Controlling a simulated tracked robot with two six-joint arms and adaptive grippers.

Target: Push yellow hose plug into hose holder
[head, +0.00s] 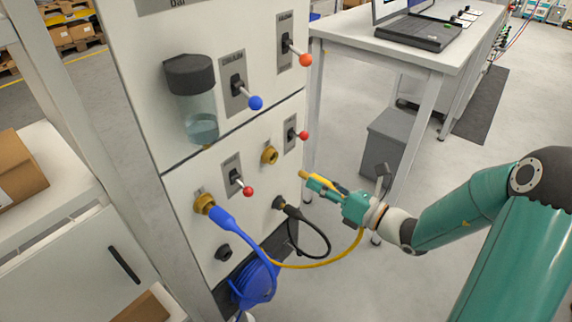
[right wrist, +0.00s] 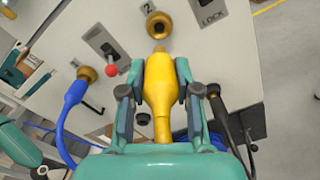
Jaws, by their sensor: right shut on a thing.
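The yellow hose plug (head: 315,180) is gripped by my right gripper (head: 328,187), in front of the panel's right side. In the right wrist view my right gripper (right wrist: 160,95) has a finger on each side of the thick yellow plug (right wrist: 158,85). The plug's tip points at the panel. An empty brass socket (head: 270,155) is ahead of the tip; in the head view a gap separates them. In the right wrist view this socket (right wrist: 158,24) lies just above the tip. An empty black holder (head: 222,252) is low on the panel. My left gripper is not visible.
A blue hose plug (head: 217,215) sits in the left brass socket (head: 203,202). A black hose plug (head: 289,210) sits in a fitting below the empty socket. Levers with red (head: 248,191) and blue (head: 255,103) knobs stick out. A table (head: 435,60) stands behind right.

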